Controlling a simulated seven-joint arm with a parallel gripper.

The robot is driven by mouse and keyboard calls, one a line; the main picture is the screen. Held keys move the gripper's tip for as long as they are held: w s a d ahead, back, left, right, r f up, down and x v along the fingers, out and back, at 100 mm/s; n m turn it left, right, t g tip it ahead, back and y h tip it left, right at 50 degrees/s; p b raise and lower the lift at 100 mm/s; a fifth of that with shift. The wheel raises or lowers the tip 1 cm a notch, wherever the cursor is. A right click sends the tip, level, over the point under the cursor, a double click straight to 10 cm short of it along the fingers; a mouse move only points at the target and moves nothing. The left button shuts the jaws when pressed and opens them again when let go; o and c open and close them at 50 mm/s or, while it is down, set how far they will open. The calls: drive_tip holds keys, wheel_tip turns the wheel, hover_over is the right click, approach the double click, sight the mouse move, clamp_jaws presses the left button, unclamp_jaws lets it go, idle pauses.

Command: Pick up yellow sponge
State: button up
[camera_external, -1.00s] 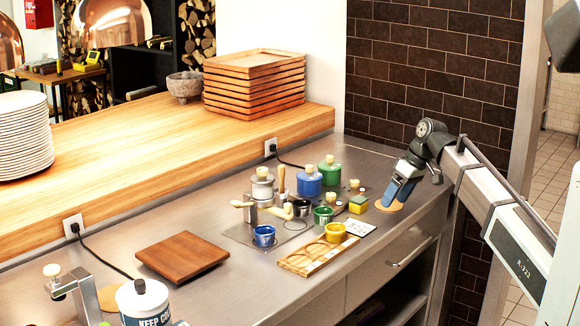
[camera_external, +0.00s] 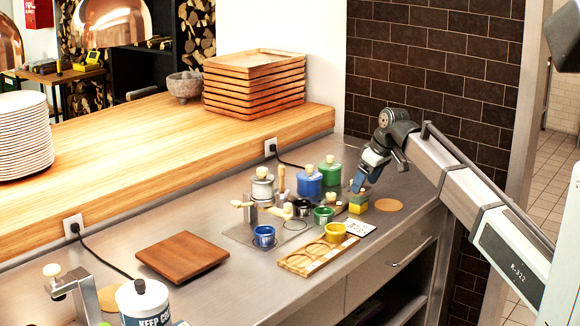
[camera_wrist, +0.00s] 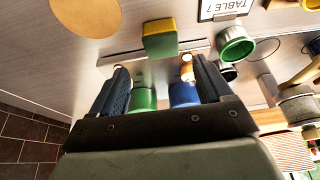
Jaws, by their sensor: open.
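The yellow sponge (camera_external: 358,204) has a green layer and sits on the steel counter, left of a round tan disc. In the wrist view the sponge (camera_wrist: 160,38) lies ahead of the fingertips, roughly centred between them and apart from them. My gripper (camera_external: 360,186) is above and close to the sponge in the external view. In the wrist view my gripper (camera_wrist: 155,72) has its two fingers spread wide, with nothing held between them.
A blue pot (camera_external: 308,185) and a green pot (camera_external: 330,172) stand behind and left of the sponge. Small green (camera_external: 323,214) and yellow (camera_external: 335,231) cups and a white card (camera_external: 359,228) are in front. The tan disc (camera_external: 389,205) lies flat at right.

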sight(360, 199)
drive_tip(key=shift+s+d+f+x, duration=0.1)
drive_tip(key=shift+s+x, duration=0.05)
drive_tip(key=shift+x, duration=0.85)
drive_tip(key=shift+s+d+f+x, duration=0.1)
drive_tip(key=shift+s+x, duration=0.1)
drive_tip(key=shift+x, duration=0.8)
drive_tip(key=shift+s+d+f+x, duration=0.1)
drive_tip(key=shift+s+x, duration=0.05)
drive_tip(key=shift+x, duration=0.85)
drive_tip(key=shift+r, duration=0.1)
drive_tip(key=shift+c, duration=0.4)
drive_tip(key=c, duration=0.9)
drive_tip(key=shift+c, duration=0.2)
